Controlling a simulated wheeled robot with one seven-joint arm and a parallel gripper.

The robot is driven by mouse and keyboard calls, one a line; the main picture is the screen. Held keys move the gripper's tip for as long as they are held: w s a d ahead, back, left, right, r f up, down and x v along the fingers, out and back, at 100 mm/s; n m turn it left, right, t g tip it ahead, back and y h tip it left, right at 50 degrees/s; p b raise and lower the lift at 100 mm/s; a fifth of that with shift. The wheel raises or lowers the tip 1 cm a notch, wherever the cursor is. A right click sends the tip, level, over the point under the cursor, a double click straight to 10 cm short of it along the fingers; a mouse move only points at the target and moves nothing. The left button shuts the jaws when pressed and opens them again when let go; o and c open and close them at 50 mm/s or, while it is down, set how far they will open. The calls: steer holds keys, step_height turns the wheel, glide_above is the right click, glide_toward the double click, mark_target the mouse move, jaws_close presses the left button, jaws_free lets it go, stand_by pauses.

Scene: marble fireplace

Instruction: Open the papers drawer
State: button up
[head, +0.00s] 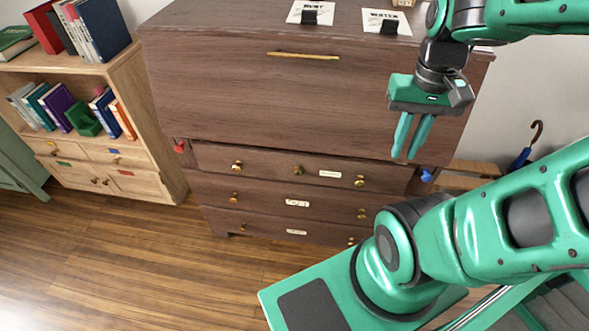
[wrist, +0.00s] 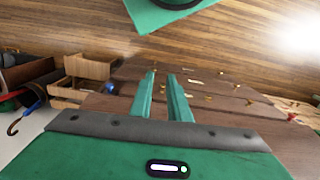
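A dark brown wooden cabinet (head: 215,95) has several stacked drawers, all appearing shut. The top drawer (head: 265,165) has brass knobs and a small white label (head: 330,173). The middle drawer (head: 262,193) has a white label (head: 297,202), and the bottom drawer (head: 262,224) has another label (head: 297,232). The label writing is too small to read, so I cannot tell which is the papers drawer. My gripper (head: 404,156) is empty, its fingers slightly apart, pointing down near the cabinet's right side. The wrist view shows the fingers (wrist: 161,74) apart, with the drawer fronts beyond.
A large front panel with a brass bar handle (head: 303,56) sits above the drawers. Red (head: 180,147) and blue (head: 426,175) knobs flank the top drawer. A bookcase (head: 120,75) stands at left, an umbrella (head: 525,155) at right. The wooden floor (head: 150,240) in front is clear.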

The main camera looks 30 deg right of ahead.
steer(key=o, duration=0.5)
steer(key=shift+o, duration=0.3)
steer(key=shift+s+r, duration=0.2)
steer(key=w+a+f+n+t+h, duration=0.1)
steer(key=w+a+f+n, duration=0.15)
steer(key=w+a, duration=0.65)
steer(key=w+a+f+n+t+h, duration=0.1)
steer(key=w+a+f, duration=0.35)
steer(key=w, duration=0.75)
steer(key=t+h, duration=0.8)
steer(key=t, duration=0.5)
glide_toward(236, 171)
steer(key=x, duration=0.8)
steer(key=shift+r, duration=0.1)
